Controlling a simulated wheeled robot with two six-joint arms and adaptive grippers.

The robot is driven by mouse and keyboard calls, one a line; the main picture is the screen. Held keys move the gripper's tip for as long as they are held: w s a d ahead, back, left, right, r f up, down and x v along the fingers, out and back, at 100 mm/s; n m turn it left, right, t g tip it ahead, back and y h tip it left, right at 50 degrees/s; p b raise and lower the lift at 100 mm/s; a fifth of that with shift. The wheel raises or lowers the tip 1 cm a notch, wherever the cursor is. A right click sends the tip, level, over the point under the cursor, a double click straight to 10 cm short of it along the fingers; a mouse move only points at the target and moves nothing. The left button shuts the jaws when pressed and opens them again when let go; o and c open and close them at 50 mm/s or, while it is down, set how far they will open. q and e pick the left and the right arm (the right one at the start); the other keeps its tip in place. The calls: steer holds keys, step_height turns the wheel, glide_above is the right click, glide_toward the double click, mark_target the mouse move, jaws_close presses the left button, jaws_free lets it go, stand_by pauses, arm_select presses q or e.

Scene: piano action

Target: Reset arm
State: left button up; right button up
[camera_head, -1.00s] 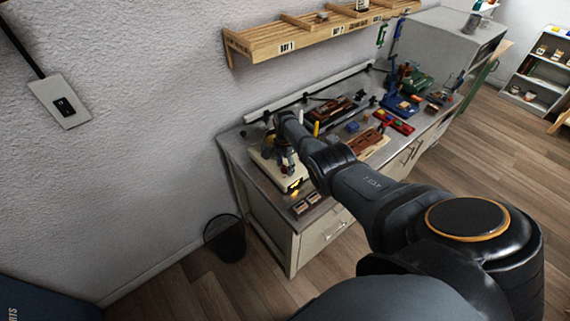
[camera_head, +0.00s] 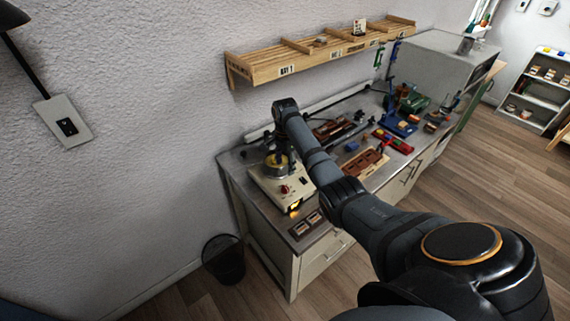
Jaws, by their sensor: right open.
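My right arm reaches in from the lower right across the workbench (camera_head: 245,180). Its far end bends over near the wall. My right gripper (camera_head: 281,152) shows small and dark below that bend, pointing down just above a yellow, round-topped part on a cream-coloured device (camera_head: 272,187). Its jaws are open, with nothing visible held; the picture is too small to tell whether they touch the yellow part. The device has a red knob and a glowing orange light at its front. My left gripper is not in view.
A wooden wall shelf (camera_head: 300,62) hangs above the bench. A brown tray (camera_head: 362,163), a red tool (camera_head: 393,141) and blue and green equipment (camera_head: 408,102) lie further right. Small dark boxes (camera_head: 306,222) sit at the front edge. A black bin (camera_head: 224,260) stands on the floor.

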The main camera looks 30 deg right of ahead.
stand_by(0.3)
steer(key=s+a+f+n+t+h, duration=0.1)
steer(key=s+a+f+n, duration=0.3)
steer(key=s+n, duration=0.15)
steer(key=s+a+f+n+t, duration=0.1)
steer(key=s+a+f+n, duration=0.3)
steer(key=s, duration=0.3)
steer(key=s+a+r+n+t, duration=0.1)
steer(key=s+a+r+n, duration=0.25)
steer(key=s, duration=0.45)
steer(key=s+a+r+n+t, duration=0.1)
steer(key=s+a+r+n, duration=0.1)
steer(key=s+n, duration=0.45)
steer(key=s+d+f+m+g+b, duration=0.1)
steer(key=s+f+b, duration=0.15)
steer(key=f, duration=1.35)
steer(key=s+d+f+m+g+b, duration=0.15)
steer(key=f+b, duration=0.25)
steer(key=f, duration=1.2)
steer(key=s+d+f+b, duration=0.1)
steer(key=s+f+b, duration=0.4)
steer(key=s+f, duration=1.3)
step_height(320, 180, down, 5)
steer(key=shift+s+d+r+b, duration=0.15)
steer(key=shift+s+d+b, duration=0.1)
steer(key=shift+s+b, duration=0.1)
